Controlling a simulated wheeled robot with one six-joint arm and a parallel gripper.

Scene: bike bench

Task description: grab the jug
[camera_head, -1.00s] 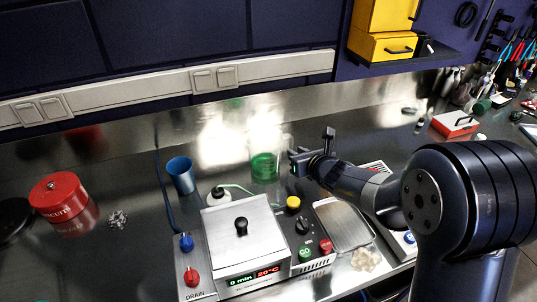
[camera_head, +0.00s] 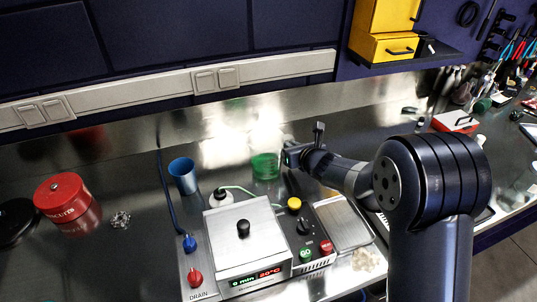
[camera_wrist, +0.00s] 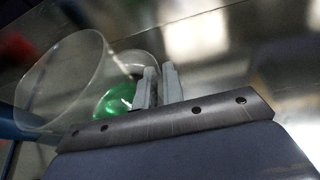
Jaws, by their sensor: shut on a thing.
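The jug (camera_head: 265,167) is clear, with green liquid in its lower part. It stands on the steel bench behind the machine. In the wrist view the jug (camera_wrist: 62,85) shows at the left, its wide clear mouth towards the camera and the green inside. My gripper (camera_head: 286,156) is at the jug's right side in the head view. In the wrist view its two fingers (camera_wrist: 158,84) are close together at the jug's edge, shut on a part of it. The exact part between the fingertips is hard to see.
A red tin (camera_head: 62,198) stands far left. The bench behind is clear.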

